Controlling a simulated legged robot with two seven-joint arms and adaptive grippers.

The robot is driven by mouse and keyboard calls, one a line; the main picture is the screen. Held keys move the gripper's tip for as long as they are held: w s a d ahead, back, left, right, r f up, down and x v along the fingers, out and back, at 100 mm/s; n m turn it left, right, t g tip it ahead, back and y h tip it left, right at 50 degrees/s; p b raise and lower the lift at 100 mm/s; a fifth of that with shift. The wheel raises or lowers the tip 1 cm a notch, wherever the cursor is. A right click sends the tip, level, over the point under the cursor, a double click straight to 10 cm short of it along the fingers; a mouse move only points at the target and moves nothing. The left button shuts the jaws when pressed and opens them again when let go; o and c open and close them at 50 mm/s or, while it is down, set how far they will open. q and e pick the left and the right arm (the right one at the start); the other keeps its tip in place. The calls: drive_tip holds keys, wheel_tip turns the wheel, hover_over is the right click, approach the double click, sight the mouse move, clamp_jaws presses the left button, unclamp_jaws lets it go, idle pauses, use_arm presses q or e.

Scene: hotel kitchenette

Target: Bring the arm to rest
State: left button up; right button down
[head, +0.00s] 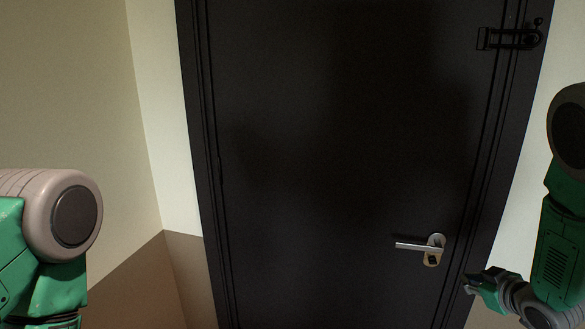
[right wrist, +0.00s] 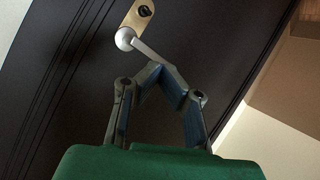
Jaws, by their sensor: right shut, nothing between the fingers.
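My right arm (head: 560,250) comes in at the right edge of the head view, bent at the elbow. My right gripper (head: 470,284) is in front of the door's right frame, below and to the right of the silver door handle (head: 420,245). In the right wrist view the gripper (right wrist: 168,72) has its fingertips together, shut and empty. The handle (right wrist: 150,48) shows just beyond the tips there; I cannot tell any contact. My left arm (head: 50,240) is at the lower left of the head view; its gripper is out of the picture.
A dark door (head: 330,150) fills the middle and looks closed. A black latch (head: 510,38) is at its upper right. Pale walls (head: 155,90) with a brown lower part (head: 140,290) stand to the left. A pale wall strip lies behind my right arm.

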drive_tip(key=s+a+f+m+g+b, duration=0.1)
drive_tip(key=s+a+f+m+g, duration=0.15)
drive_tip(key=s+a+f, duration=0.45)
drive_tip(key=s+a+f+m+g+b, duration=0.1)
drive_tip(key=s+a+f+g, duration=0.25)
drive_tip(key=s+f, duration=0.75)
drive_tip(key=s+a+f+g+b, duration=0.1)
drive_tip(key=s+a+f+g, duration=0.1)
drive_tip(key=s, duration=0.8)
drive_tip(key=s+a+f+m+g+b, duration=0.1)
drive_tip(key=s+a+f+g, duration=0.1)
drive_tip(key=s, duration=0.8)
drive_tip(key=shift+s+a+f+g+h, duration=0.15)
drive_tip(key=shift+a+g+h, duration=0.2)
drive_tip(key=shift+g, duration=0.45)
